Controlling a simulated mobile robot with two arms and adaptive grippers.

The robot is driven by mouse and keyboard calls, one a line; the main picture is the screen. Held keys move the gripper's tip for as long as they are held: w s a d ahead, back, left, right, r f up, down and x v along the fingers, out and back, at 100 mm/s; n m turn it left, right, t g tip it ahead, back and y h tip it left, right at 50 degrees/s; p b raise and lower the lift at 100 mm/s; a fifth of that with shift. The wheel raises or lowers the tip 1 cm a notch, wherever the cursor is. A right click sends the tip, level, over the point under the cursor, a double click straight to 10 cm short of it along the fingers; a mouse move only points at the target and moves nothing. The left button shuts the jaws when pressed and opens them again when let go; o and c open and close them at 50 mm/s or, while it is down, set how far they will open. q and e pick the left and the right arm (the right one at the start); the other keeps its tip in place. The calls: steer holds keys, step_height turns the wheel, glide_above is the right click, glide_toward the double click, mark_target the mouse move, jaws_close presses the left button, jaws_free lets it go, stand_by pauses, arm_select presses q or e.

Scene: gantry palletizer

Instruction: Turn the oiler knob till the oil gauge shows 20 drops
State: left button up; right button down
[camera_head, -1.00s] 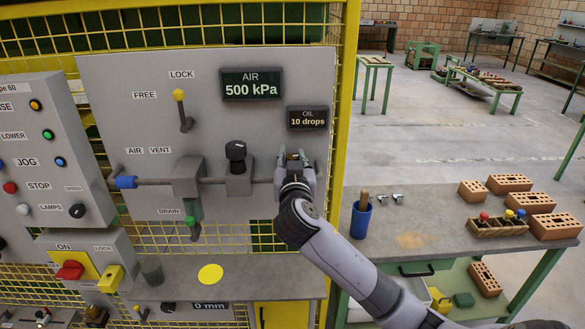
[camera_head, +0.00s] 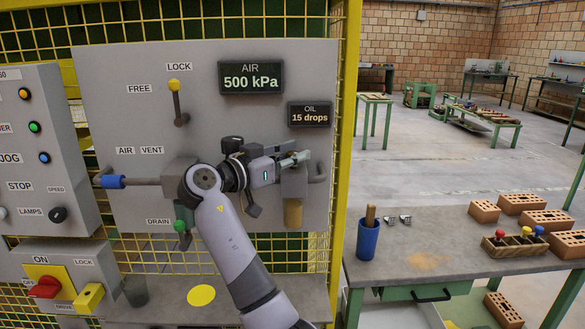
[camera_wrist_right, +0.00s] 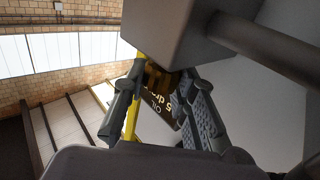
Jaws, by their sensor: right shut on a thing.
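The oil gauge (camera_head: 309,114) reads 15 drops on the grey panel. The oiler (camera_head: 294,182) hangs on the pipe below it, with an amber bowl (camera_head: 293,213) underneath. My right gripper (camera_head: 298,158) reaches in from the left at the oiler's top and is shut on the oiler knob. The fingers hide most of the knob in the head view. In the right wrist view the fingers close around a dark, yellowish knob (camera_wrist_right: 157,80) against a grey block, and part of the oil gauge (camera_wrist_right: 166,106) shows behind. My left gripper is not in view.
The air gauge (camera_head: 251,77) reads 500 kPa. A black regulator knob (camera_head: 232,143) is close to my right wrist. A lever with a yellow tip (camera_head: 173,85), a blue valve handle (camera_head: 110,181) and a green drain knob (camera_head: 180,226) are further left. A workbench (camera_head: 450,236) stands at the right.

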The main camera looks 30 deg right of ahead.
steer(key=shift+r+m+g+b, duration=0.2)
steer(key=shift+m+g+b, duration=0.25)
steer(key=shift+g, duration=0.35)
steer(key=shift+r, duration=0.1)
steer(key=c, duration=1.7)
jaws_free()
steer(key=o, duration=0.4)
steer(key=shift+d, duration=0.1)
steer(key=shift+f, duration=0.2)
steer(key=s+a, duration=0.1)
steer(key=a, duration=1.1)
